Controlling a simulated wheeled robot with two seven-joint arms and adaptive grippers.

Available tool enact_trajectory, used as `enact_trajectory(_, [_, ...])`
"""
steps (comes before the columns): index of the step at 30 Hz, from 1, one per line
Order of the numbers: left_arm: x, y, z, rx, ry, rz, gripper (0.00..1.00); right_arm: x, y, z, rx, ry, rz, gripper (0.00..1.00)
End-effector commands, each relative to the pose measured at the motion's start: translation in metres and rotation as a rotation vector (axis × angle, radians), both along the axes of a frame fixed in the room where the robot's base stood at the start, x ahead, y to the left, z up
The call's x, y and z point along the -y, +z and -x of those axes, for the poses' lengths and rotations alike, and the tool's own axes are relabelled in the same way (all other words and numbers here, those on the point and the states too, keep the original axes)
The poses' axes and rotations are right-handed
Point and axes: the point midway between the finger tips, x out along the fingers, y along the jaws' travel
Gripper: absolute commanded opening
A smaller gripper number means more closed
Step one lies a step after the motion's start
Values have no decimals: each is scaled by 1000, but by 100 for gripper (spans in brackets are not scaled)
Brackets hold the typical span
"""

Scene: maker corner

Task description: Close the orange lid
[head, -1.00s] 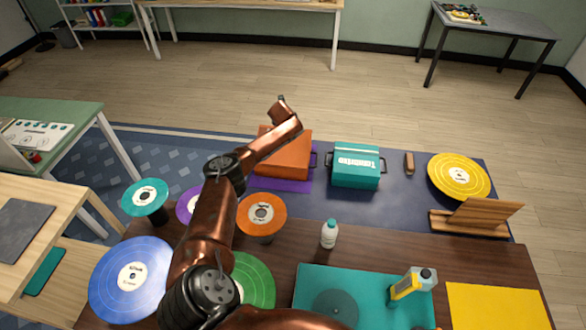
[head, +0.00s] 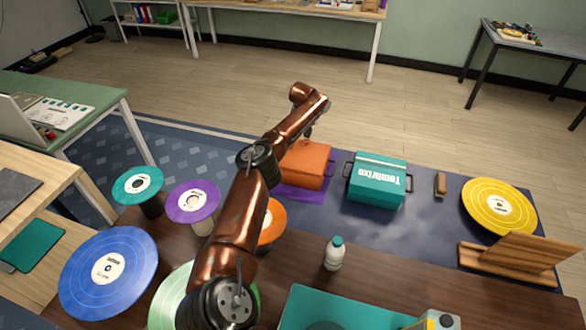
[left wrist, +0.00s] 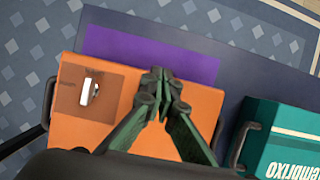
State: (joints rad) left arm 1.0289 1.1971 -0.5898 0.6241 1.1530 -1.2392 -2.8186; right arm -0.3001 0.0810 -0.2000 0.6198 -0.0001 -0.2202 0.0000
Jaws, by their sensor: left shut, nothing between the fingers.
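The orange case (head: 318,160) stands on a purple mat (head: 299,192) in the head view, partly hidden by my left arm. Its lid looks down or nearly down; I cannot tell whether it is fully shut. In the left wrist view its orange top (left wrist: 75,132) fills the middle, with a brownish patch and a small white and dark piece at left. My left gripper (left wrist: 162,75) is shut and empty over the case's edge beside the purple mat (left wrist: 195,62); contact is unclear. In the head view it shows small (head: 308,132). My right gripper is not in view.
A teal case (head: 377,187) stands close right of the orange one. Beyond it are a brown block (head: 440,184), a yellow disc (head: 497,205) and a wooden stand (head: 505,265). Nearer are a white bottle (head: 333,257) and several colored discs, including a blue one (head: 85,280).

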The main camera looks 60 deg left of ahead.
Motion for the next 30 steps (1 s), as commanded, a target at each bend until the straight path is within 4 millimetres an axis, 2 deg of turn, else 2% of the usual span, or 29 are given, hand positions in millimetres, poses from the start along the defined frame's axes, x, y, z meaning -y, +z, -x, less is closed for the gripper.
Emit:
enact_trajectory(19, [1, 5, 2, -2, -1, 2, 0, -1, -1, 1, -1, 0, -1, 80])
enact_trajectory(26, [7, 32, 12, -3, -2, -3, 0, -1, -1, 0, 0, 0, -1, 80])
enact_trajectory(30, [14, 63, 20, -2, -2, -4, 0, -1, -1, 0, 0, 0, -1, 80])
